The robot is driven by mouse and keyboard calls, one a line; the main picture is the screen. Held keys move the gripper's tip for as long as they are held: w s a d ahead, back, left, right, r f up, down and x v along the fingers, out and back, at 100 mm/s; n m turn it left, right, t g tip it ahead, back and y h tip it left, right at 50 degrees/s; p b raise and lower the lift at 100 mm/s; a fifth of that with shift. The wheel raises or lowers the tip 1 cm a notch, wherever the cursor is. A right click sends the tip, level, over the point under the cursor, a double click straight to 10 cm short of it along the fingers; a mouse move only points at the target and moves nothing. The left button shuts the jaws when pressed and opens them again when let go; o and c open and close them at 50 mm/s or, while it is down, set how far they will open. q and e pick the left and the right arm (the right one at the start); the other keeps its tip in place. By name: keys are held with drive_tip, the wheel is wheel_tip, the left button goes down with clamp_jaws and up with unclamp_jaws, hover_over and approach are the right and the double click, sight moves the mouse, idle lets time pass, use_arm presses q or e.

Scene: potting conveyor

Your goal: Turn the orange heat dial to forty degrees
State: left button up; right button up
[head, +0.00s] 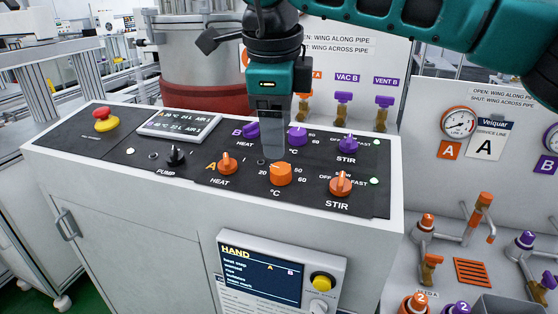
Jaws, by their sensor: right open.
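The orange heat dial (281,174) with the °C scale sits in the front row of the black panel (120,151). My right gripper (271,154) comes down from above, fingers pointing down, just behind and above the dial. It is open and holds nothing; I cannot tell if it touches the dial. My left gripper is not in view.
Orange HEAT (227,163) and STIR (341,184) knobs flank the dial. Purple knobs, including a purple dial (298,136), stand behind. A red emergency button (106,119) is at left. A HAND screen (260,272) hangs below. Valve pipes are at right.

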sight(279, 168)
drive_tip(key=x, duration=0.6)
drive_tip(key=shift+w+f, duration=0.1)
drive_tip(key=shift+f, duration=0.1)
drive_tip(key=shift+w+f, duration=0.15)
drive_tip(key=shift+f, duration=0.5)
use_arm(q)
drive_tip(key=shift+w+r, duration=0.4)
use_arm(e)
drive_tip(key=shift+f, duration=0.1)
drive_tip(key=shift+c, duration=0.2)
drive_tip(key=c, duration=1)
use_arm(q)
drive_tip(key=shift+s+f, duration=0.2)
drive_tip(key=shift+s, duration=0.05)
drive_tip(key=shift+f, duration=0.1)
